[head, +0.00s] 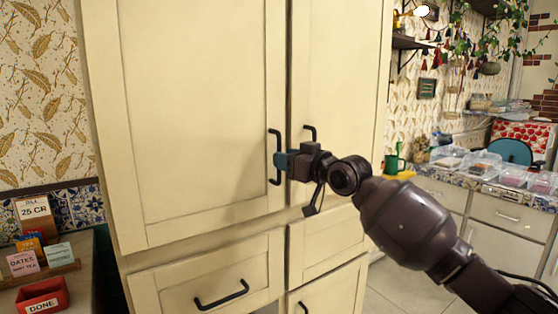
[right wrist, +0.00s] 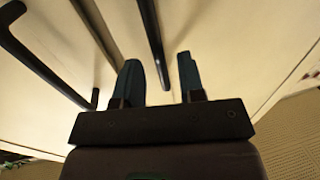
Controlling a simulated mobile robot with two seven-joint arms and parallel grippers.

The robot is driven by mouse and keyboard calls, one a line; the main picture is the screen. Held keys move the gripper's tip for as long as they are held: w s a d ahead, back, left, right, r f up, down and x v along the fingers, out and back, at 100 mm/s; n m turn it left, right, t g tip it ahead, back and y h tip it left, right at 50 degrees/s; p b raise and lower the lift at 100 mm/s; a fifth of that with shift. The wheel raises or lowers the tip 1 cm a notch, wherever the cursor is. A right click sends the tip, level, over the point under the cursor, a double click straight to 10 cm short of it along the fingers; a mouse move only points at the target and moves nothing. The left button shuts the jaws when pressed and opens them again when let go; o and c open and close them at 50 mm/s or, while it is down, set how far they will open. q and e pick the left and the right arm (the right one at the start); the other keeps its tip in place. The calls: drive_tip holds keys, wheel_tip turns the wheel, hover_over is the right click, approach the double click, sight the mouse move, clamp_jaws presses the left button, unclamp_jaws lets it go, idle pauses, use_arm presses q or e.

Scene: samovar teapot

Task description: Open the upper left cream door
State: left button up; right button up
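The upper left cream door (head: 196,100) is a tall panelled door and looks closed. Its black bar handle (head: 275,157) is upright near the door's right edge. My right gripper (head: 281,160) is at this handle, with its teal fingers level with the middle of the bar. Whether a finger touches the bar I cannot tell. My left gripper is not in view.
The upper right cream door (head: 338,70) has its own black handle (head: 310,132) close beside my right gripper. Drawers sit below, one with a black handle (head: 222,295). A shelf with small signs and a red box (head: 40,295) stands left. A tiled counter (head: 500,178) is at the right.

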drive_tip(key=x, duration=0.2)
drive_tip(key=shift+w+a+f, duration=0.15)
drive_tip(key=shift+w, duration=0.15)
drive_tip(key=shift+a, duration=0.2)
clamp_jaws()
